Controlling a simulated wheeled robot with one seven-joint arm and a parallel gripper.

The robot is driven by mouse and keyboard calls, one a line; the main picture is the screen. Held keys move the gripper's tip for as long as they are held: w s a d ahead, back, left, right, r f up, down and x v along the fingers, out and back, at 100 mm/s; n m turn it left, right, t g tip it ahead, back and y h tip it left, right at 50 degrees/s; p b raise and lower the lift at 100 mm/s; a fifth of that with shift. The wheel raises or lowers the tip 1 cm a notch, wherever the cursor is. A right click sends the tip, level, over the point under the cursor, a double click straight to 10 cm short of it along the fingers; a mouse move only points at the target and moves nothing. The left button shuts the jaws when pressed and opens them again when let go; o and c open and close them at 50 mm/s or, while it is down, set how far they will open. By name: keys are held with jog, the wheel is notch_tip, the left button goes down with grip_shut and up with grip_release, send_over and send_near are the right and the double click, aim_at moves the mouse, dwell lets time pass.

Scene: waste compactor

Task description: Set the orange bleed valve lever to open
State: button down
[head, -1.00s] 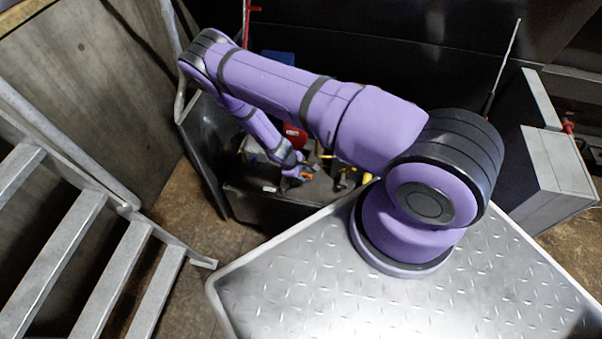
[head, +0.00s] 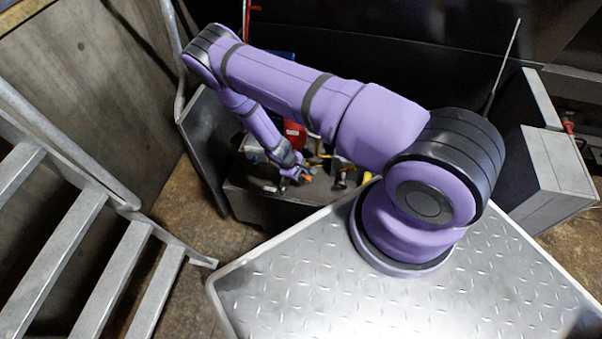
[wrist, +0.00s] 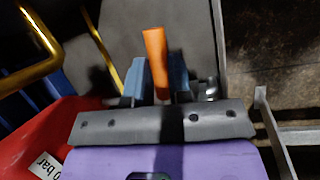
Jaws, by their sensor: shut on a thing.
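The orange bleed valve lever (wrist: 156,62) stands between the two fingers of my gripper (wrist: 157,88) in the wrist view, and the jaws are shut on it. Its upper end sticks out beyond the fingertips; its lower end and pivot are hidden by the gripper body. In the head view the orange lever (head: 307,179) is a small spot at the tip of my gripper (head: 296,178), over the dark cabinet top. Which position the lever is in cannot be told.
A red part (wrist: 50,130) with a "0 bar" label and yellow pipes (wrist: 105,55) lie left of the gripper. A yellow-handled fitting (head: 341,181) stands to the right on the cabinet (head: 265,203). Metal stairs (head: 85,225) are at the left.

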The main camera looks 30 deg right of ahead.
jog(key=a+m+g+y, duration=0.2)
jog(key=a+m+y, duration=0.3)
jog(key=m, duration=1)
jog(key=shift+w+a+m+y, duration=0.4)
jog(key=shift+w+a, duration=0.05)
jog(key=shift+a, duration=1.1)
jog(key=c, duration=1)
grip_release()
jog(key=shift+c, duration=0.2)
jog(key=v, duration=1)
jog(key=shift+w+r, duration=0.3)
jog(key=shift+w, duration=0.05)
jog(key=shift+d, duration=0.1)
